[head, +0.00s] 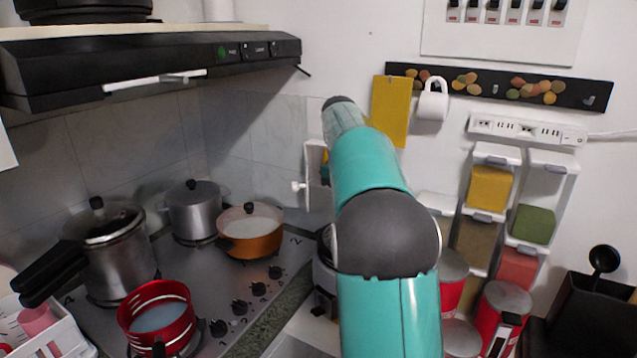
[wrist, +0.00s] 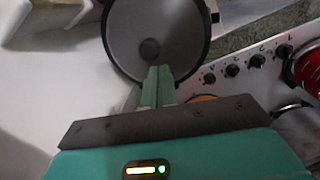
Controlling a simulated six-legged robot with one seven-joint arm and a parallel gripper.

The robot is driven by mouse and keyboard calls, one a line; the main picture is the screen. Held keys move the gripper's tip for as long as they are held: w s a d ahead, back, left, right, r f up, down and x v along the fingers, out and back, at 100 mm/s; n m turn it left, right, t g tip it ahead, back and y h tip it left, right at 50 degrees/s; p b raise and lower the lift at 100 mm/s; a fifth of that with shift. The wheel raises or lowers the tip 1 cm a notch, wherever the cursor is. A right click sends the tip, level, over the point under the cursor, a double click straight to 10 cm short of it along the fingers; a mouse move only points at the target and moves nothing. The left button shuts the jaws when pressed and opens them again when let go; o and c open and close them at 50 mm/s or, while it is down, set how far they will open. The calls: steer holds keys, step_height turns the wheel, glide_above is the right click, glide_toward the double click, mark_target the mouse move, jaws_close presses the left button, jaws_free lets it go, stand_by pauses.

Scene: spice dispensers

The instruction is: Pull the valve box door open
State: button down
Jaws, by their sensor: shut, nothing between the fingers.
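The valve box door (head: 314,160) shows in the head view as a small white panel on the wall, with a white knob (head: 298,186) at its left side. My arm hides its right part, so I cannot tell how far it stands open. My gripper (wrist: 158,72) shows in the wrist view with its green fingers shut and nothing between them. In the head view my arm reaches up toward the box and mostly hides the gripper; contact with the door cannot be told. The door is not recognisable in the wrist view.
A round grey lid (wrist: 185,30) lies beyond the fingers in the wrist view. The stove carries an orange pot (head: 250,240), a red pan (head: 155,312) and steel pots. A range hood (head: 150,65) hangs at upper left. Spice dispensers (head: 533,222) stand right of my arm.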

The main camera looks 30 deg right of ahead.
steer(key=w+d+r+m+t+y, duration=0.2)
steer(key=d+r+m+t+y, duration=0.2)
steer(key=r+m+t, duration=0.5)
steer(key=w+a+f+n+g, duration=0.1)
steer(key=w+a+f+n, duration=0.1)
steer(key=w+a+f, duration=0.4)
steer(key=shift+x, duration=0.8)
